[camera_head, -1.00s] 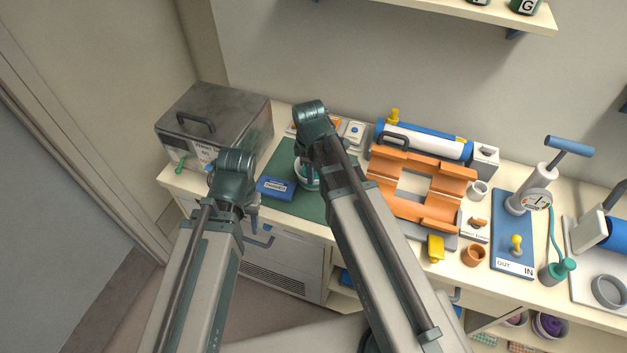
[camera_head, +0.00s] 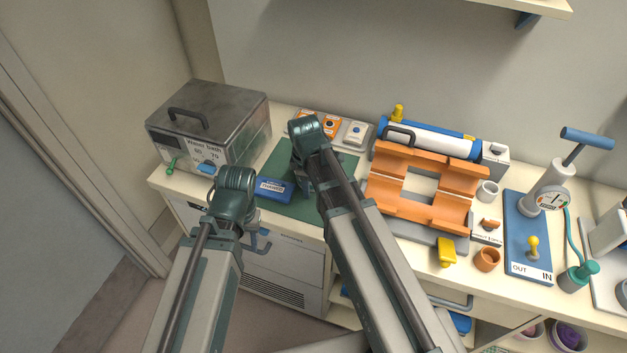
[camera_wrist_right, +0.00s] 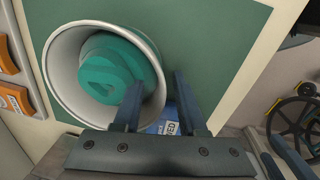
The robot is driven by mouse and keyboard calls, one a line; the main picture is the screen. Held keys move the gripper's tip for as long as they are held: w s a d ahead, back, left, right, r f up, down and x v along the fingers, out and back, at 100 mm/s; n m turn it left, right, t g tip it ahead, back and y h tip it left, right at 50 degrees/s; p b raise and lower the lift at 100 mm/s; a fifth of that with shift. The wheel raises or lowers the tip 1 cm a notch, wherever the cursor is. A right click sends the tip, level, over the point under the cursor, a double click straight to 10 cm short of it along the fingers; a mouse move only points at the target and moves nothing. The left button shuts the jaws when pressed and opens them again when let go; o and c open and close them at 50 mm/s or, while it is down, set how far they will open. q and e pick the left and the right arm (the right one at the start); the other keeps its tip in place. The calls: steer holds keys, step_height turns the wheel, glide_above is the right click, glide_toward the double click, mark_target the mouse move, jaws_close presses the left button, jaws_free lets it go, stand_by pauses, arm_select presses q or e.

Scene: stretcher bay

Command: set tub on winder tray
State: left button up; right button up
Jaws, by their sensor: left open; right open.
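The tub (camera_wrist_right: 58,88) is pale and round, with a teal roll (camera_wrist_right: 110,75) inside, and stands on the green mat (camera_head: 283,158). In the head view my right wrist and gripper (camera_head: 305,180) hide most of it. In the right wrist view my right gripper (camera_wrist_right: 158,100) is open, one finger over the tub's opening and one outside, with the near wall between them in the picture. I cannot tell if they touch. My left gripper (camera_head: 252,226) is low in front of the counter, holding nothing visible. A pale tray (camera_head: 598,292) at the far right, cut by the frame, may be the winder tray.
A blue labelled pack (camera_head: 272,190) lies on the mat close to the tub. A metal water bath (camera_head: 215,115) stands left. An orange cradle (camera_head: 440,215), a blue board with a pump (camera_head: 527,235) and small cups fill the counter between mat and right-hand tray.

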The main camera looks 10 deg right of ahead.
steer(key=shift+c, duration=0.3)
jaws_close()
stand_by(1.2)
